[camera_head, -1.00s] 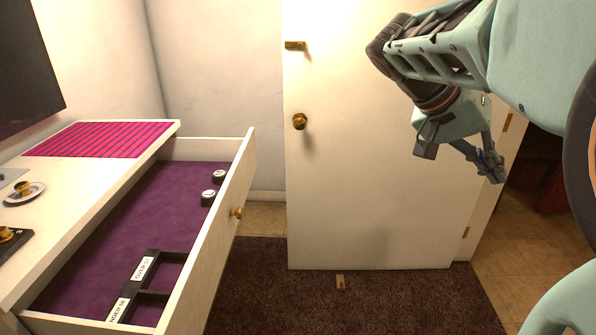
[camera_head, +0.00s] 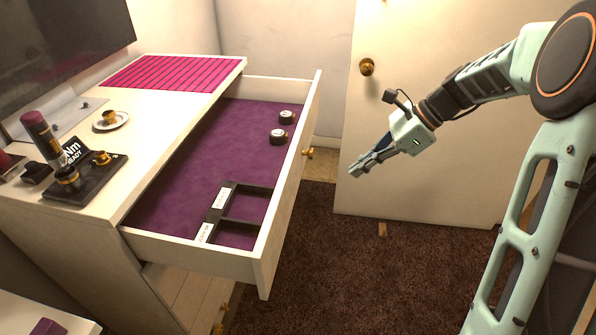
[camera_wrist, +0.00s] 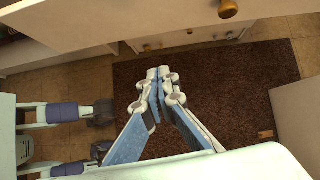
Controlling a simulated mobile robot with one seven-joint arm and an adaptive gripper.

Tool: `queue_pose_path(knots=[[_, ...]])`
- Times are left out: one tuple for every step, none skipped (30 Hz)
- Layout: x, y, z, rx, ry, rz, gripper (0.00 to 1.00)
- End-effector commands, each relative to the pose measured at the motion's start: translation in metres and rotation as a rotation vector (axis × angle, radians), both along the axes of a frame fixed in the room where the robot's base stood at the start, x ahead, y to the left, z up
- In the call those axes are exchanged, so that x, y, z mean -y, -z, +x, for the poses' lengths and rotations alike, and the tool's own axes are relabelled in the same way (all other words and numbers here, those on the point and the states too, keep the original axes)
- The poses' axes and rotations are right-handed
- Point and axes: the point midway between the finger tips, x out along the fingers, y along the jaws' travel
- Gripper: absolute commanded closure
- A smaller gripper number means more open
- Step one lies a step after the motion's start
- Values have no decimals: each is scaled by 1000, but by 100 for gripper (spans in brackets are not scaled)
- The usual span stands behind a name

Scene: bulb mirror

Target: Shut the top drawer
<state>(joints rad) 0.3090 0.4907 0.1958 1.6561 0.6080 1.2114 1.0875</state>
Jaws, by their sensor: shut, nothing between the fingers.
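The top drawer (camera_head: 266,222) of the white dresser is pulled far out, with a purple lining and a brass knob (camera_head: 308,153) on its front. Inside it are two small dark round pieces (camera_head: 282,127) and a black divided tray (camera_head: 236,215) with white labels. My gripper (camera_head: 354,172) is shut and empty, to the right of the drawer front and apart from it, near the knob's level in the picture. In the wrist view its closed fingers (camera_wrist: 158,75) point toward a drawer front, with a brass knob (camera_wrist: 228,9) at the top.
The dresser top (camera_head: 160,110) carries a pink striped mat (camera_head: 175,73), a cup on a saucer (camera_head: 111,120) and a black stand (camera_head: 85,185) with a tool. A white door (camera_head: 430,180) stands behind my gripper. Dark carpet (camera_head: 330,270) lies open right of the drawer.

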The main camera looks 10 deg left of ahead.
Motion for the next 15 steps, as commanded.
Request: queue_pose_path(knots=[[-2, -3, 7, -7, 41, 45, 100], [-4, -4, 10, -10, 60, 66, 100], [-6, -7, 14, -12, 81, 89, 100], [-8, -7, 16, -13, 91, 101, 100], [-9, -8, 18, -15, 98, 110, 100], [-11, -7, 19, -15, 104, 117, 100], [-13, -6, 19, -15, 105, 119, 100], [-15, -4, 19, -16, 106, 120, 100], [-18, -1, 19, -17, 104, 120, 100], [-21, 2, 19, -17, 104, 120, 100], [-24, 6, 19, -17, 103, 119, 100], [-29, 11, 19, -17, 102, 119, 100], [-33, 15, 19, -17, 101, 119, 100], [-38, 20, 19, -17, 101, 119, 100], [-44, 26, 19, -18, 101, 119, 100]])
